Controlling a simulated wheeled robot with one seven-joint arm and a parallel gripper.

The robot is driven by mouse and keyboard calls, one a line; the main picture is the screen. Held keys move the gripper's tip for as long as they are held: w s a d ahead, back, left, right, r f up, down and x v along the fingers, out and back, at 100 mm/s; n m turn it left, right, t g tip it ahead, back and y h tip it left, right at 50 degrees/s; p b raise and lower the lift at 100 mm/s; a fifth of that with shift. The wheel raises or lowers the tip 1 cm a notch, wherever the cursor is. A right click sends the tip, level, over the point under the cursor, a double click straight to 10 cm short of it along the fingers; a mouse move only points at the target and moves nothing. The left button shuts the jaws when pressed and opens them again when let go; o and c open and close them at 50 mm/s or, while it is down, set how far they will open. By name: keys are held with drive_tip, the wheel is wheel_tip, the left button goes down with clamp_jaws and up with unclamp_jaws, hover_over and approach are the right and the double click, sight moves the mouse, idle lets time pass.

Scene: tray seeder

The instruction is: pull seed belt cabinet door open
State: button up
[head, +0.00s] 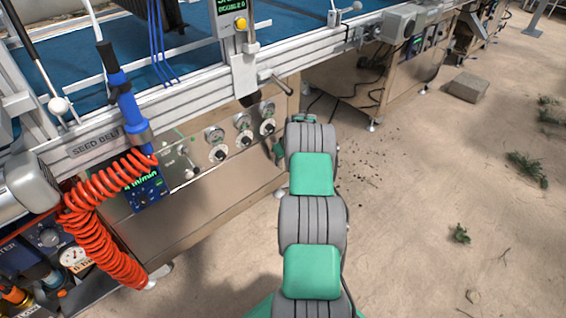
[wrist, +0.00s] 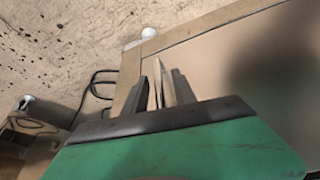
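The seed belt cabinet (head: 190,218) is the tan front under the rail marked "SEED BELT", at left centre in the head view. In the wrist view its tan panel (wrist: 205,58) fills the upper right, with a seam along its edge; the door looks shut. My gripper (wrist: 168,88) is at the cabinet's right end. Its two dark fingers stand slightly apart, with a narrow pale tan strip between them. I cannot tell whether they touch this strip or whether it is a handle. In the head view my arm hides most of the gripper.
Gauges and knobs (head: 241,123) sit above the panel. A coiled orange hose (head: 98,220) hangs at the left. Black cables (wrist: 92,88) lie on the floor near a white foot (wrist: 148,33). A block (head: 467,87) lies farther off; the sandy floor at right is mostly clear.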

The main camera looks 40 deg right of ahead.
drive_tip(key=shift+d, duration=0.1)
drive_tip(key=shift+c, duration=0.4)
clamp_jaws()
idle(0.9)
